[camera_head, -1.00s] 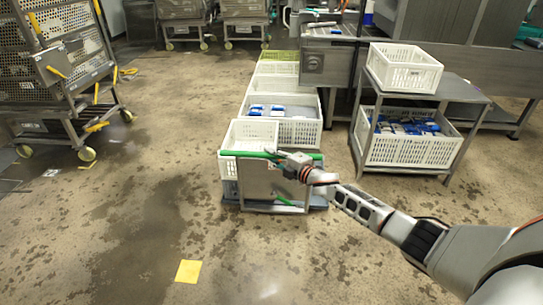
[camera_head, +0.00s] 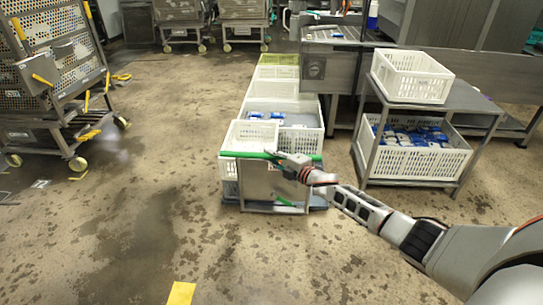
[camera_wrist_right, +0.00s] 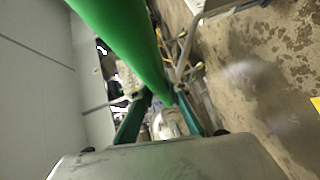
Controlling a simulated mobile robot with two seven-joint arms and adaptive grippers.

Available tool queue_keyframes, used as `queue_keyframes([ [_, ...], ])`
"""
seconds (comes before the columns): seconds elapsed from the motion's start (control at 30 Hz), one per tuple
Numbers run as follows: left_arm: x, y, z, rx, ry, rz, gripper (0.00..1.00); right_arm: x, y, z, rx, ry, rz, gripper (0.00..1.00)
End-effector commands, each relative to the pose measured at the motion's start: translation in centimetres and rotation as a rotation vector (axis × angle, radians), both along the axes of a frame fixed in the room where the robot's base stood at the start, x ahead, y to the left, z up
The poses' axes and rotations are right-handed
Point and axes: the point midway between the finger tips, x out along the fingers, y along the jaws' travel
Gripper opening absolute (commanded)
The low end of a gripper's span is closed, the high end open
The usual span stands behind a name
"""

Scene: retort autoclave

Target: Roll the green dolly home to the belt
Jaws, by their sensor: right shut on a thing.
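The green dolly has a grey upright panel (camera_head: 262,185) with a green push bar (camera_head: 238,155) across its top. It stands in the middle of the head view, with a white crate (camera_head: 250,133) just behind the bar. My right gripper (camera_head: 286,159) is shut on the bar, right of its middle. In the right wrist view the green bar (camera_wrist_right: 125,40) runs down toward the fingers, whose contact is partly hidden. The metal belt frame (camera_head: 330,45) stands beyond, to the right. My left gripper is not in view.
White crates (camera_head: 300,120), one with blue packs, stand in a row ahead of the dolly. A metal cart (camera_head: 470,97) with two crates is close on the right. A perforated rack (camera_head: 50,75) stands at left. Wet floor between is clear; a yellow floor mark (camera_head: 181,293) lies in front.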

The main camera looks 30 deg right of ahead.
Motion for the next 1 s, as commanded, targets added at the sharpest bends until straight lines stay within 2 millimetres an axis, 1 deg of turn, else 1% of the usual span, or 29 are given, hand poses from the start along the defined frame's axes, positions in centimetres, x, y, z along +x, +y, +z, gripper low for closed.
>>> queue_keyframes([
  [0.03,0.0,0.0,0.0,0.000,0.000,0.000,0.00,0.2,-0.3,0.4,-0.002,-0.004,-0.005,0.00],
  [0.27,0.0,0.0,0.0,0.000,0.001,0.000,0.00,0.3,-0.4,0.5,-0.003,-0.006,-0.008,0.00],
  [0.3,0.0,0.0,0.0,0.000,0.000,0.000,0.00,0.3,-0.4,0.5,-0.003,-0.006,-0.008,0.21],
  [0.33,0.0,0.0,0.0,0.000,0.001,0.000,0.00,0.3,-0.4,0.6,-0.003,-0.007,-0.008,0.29],
  [0.37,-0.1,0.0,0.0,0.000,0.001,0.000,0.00,0.3,-0.4,0.6,-0.003,-0.007,-0.008,0.34],
  [0.77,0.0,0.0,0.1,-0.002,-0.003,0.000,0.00,-0.1,-0.3,0.2,-0.002,-0.003,-0.005,0.34],
  [0.87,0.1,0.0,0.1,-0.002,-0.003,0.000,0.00,-0.7,-0.5,0.3,-0.003,-0.002,-0.006,0.34],
  [1.0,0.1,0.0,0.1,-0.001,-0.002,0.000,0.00,-2.4,-0.8,0.5,-0.005,-0.002,-0.003,0.34],
])
